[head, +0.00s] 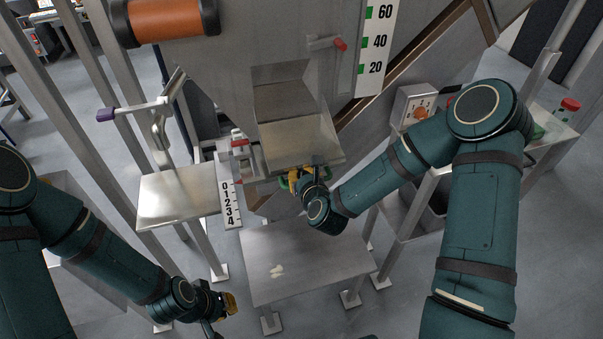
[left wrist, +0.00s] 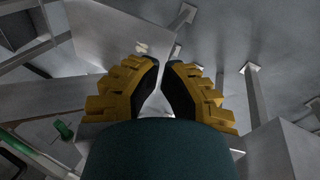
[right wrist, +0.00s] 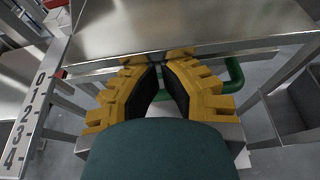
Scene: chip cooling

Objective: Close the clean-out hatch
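The clean-out hatch appears to be the grey metal flap (head: 300,143) below the chute opening, standing out from the machine. Its sheet (right wrist: 190,25) fills the top of the right wrist view. A green handle (right wrist: 236,76) sits under its near edge and is partly hidden by my right fingers. My right gripper (head: 303,176) is at that handle, below the flap's front edge. Its fingers (right wrist: 160,66) look closed together in front of the bar; no clear grip on it shows. My left gripper (head: 231,303) is low at the left, away from the hatch, fingers (left wrist: 161,63) nearly together and empty.
A low metal table (head: 315,262) with small pale pieces stands below the hatch. A metal plate (head: 178,196) and a 0–4 scale (head: 230,203) stand left of it. A control box (head: 416,107) is at right, behind my right arm. Posts line the left.

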